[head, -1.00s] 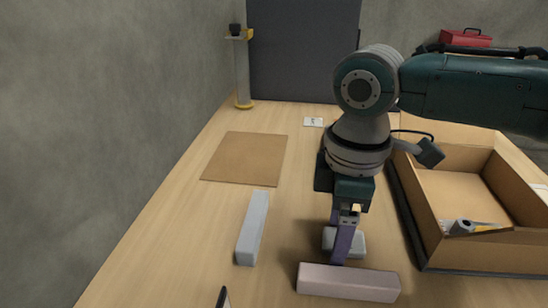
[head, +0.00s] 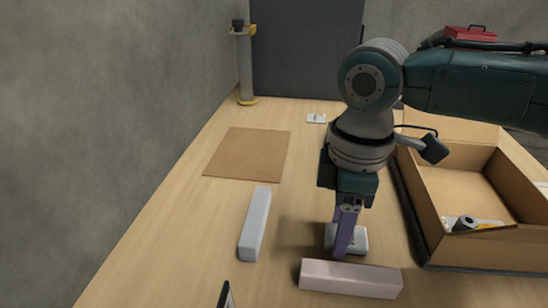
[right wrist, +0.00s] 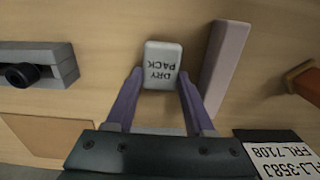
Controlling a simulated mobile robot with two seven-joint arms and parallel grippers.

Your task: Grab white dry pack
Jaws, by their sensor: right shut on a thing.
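The white dry pack (head: 360,240) is a small rounded block on the table, just behind a pinkish bar. In the right wrist view its top (right wrist: 161,60) shows the words DRY PACK, upside down. My right gripper (head: 345,244) points down from above. Its purple fingers are shut on the pack from two sides, and the near finger hides part of it in the head view. The right wrist view shows the gripper (right wrist: 160,82) with the pack between its fingertips. I cannot tell any gap under the pack. My left gripper is not in view.
The pinkish bar (head: 350,278) lies close in front of the pack. A light grey bar (head: 255,225) lies to the left, with a brown mat (head: 247,155) behind it. An open cardboard box (head: 490,252) stands at the right. A dark pointed thing (head: 226,296) shows at the bottom edge.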

